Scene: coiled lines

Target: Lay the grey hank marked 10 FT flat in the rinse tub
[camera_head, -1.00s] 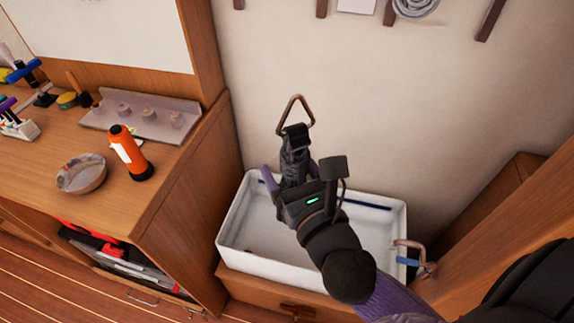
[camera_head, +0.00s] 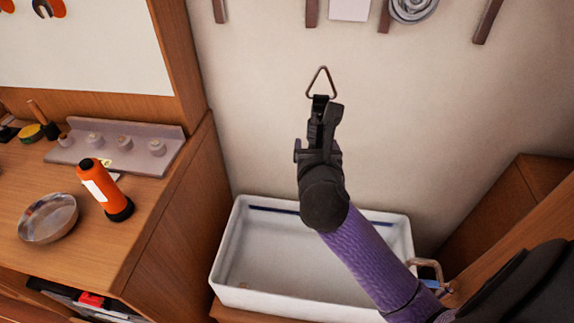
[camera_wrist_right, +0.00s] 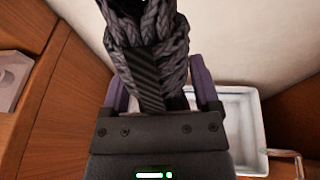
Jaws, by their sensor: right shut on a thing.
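My right gripper (camera_head: 321,122) is shut on the dark grey braided hank and holds it up in front of the wall. The hank (camera_wrist_right: 150,35) fills the top of the right wrist view between the two purple-edged fingers, with a dark ribbed strap down its middle. A triangular metal ring (camera_head: 321,83) sticks out beyond the gripper in the head view; the rest of the hank is mostly hidden there. No 10 FT mark is readable. The white rinse tub (camera_head: 222,262) stands below and behind my right forearm; its visible inside is empty. My left gripper is out of view.
A tap (camera_head: 428,268) stands at the tub's right end. A wooden counter on the left holds a metal bowl (camera_head: 48,218), an orange bottle (camera_head: 103,188) and a grey tray (camera_head: 110,150). A grey coil (camera_head: 412,9) hangs on the wall above. Wooden panelling stands at right.

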